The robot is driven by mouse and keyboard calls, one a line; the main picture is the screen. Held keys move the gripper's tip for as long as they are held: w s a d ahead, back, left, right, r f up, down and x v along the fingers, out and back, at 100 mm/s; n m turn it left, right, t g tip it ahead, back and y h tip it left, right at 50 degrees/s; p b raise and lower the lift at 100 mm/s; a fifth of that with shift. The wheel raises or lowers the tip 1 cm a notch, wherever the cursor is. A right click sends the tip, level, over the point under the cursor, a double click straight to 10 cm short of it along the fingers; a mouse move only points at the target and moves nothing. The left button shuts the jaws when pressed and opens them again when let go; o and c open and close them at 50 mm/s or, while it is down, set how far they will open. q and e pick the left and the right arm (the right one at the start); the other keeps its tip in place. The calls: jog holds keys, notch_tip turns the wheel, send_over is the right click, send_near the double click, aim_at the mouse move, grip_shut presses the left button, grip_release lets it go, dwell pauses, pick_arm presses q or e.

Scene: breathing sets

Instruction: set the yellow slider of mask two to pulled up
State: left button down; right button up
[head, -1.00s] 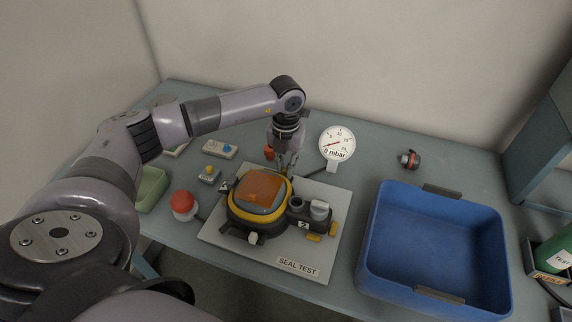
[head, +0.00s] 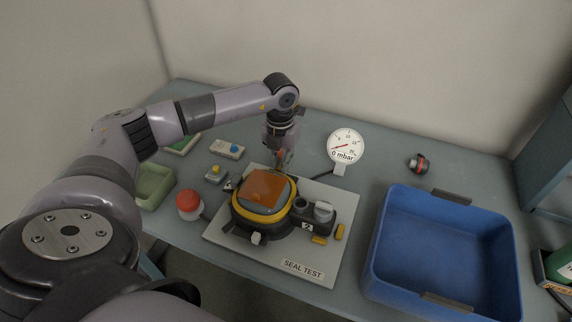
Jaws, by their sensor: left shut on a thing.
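Mask two (head: 262,213) lies on the seal test board, with a dark body, a yellow rim, an orange window and a label "2" on its right side. Two small yellow pieces, one in front (head: 319,240) and one at the right (head: 340,231), show beside the label; I cannot tell whether either is the slider. My left gripper (head: 281,162) points down at the mask's far edge. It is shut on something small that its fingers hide. The slider's position cannot be made out. My right gripper is not in view.
The board (head: 343,195) lies mid-table. A gauge (head: 345,145) stands behind it, a blue bin (head: 445,205) is at the right, and a red button (head: 189,204) and green tray (head: 155,185) are at the left. A small red-black part (head: 418,163) lies far right.

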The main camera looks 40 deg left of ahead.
pick_arm(q)
jog(key=c, duration=1.6)
grip_release()
notch_tip(320, 180, up, 12)
